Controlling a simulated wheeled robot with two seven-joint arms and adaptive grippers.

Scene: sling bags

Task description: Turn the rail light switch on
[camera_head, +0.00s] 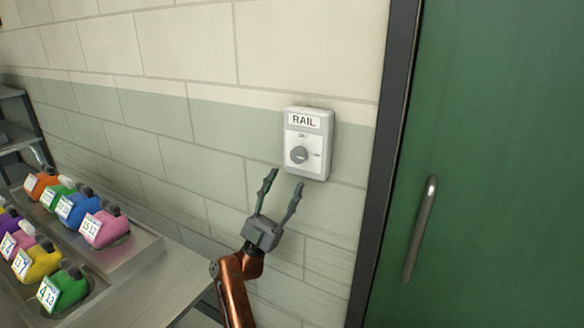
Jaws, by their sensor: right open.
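The rail light switch (307,143) is a white box on the wall, labelled RAIL. It has a round grey knob (299,155) with a slot that looks roughly horizontal. Small markings sit above the knob and to its right, too small to read surely. My right gripper (283,178) is open and empty. Its fingertips are just below and to the left of the switch box in the picture. I cannot tell how far they are from the wall, but they do not hold the knob. My left gripper is not in view.
A green door (490,150) with a metal handle (420,228) and dark frame (386,150) is at the right. A metal table (150,285) at the lower left holds several colourful tagged sling bags (105,229). A grey rack (14,138) stands at the far left.

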